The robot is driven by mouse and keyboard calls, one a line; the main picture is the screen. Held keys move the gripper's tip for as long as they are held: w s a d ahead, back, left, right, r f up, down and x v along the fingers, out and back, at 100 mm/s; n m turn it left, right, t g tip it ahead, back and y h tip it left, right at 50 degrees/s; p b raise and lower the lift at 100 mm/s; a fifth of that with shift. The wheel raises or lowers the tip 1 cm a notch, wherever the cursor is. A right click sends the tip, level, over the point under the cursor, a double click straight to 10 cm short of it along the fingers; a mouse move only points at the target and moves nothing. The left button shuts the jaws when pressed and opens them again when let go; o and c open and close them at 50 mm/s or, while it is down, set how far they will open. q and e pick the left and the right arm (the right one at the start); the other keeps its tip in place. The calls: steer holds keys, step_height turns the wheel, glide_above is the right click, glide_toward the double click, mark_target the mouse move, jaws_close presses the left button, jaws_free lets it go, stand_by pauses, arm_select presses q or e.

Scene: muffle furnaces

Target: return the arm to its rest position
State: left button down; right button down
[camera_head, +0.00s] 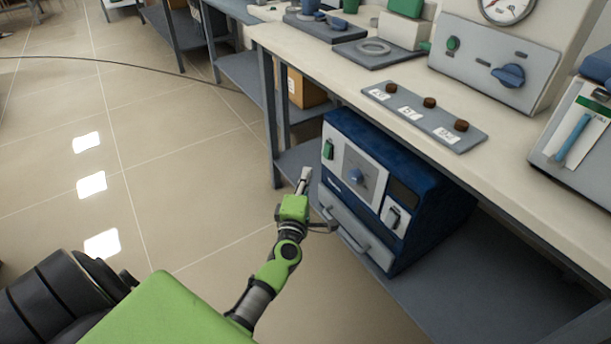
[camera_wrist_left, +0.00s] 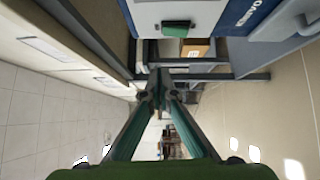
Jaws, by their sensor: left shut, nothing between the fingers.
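My left arm reaches in from the lower left in the head view. Its green left gripper (camera_head: 304,180) is beside the front left corner of the blue muffle furnace (camera_head: 428,205), over the floor in front of the shelf. In the left wrist view the left gripper's fingertips (camera_wrist_left: 160,85) meet and hold nothing. The furnace has a green switch, a blue knob and a grey lower handle. Part of it also shows at the top of the left wrist view (camera_wrist_left: 215,18). My right gripper is not in view.
The furnace stands on the lower shelf (camera_head: 465,290) under a bench (camera_head: 345,70). On the bench are a strip (camera_head: 415,113) with several brown knobs, a gauge unit (camera_head: 500,60) and other devices. A cardboard box (camera_head: 305,90) sits behind the bench leg.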

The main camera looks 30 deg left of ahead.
arm_select(q)
steer(key=shift+s+d, duration=0.25)
steer(key=shift+s, duration=0.25)
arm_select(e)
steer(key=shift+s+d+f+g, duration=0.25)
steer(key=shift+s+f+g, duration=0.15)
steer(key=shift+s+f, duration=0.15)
arm_select(q)
steer(key=shift+r, duration=0.1)
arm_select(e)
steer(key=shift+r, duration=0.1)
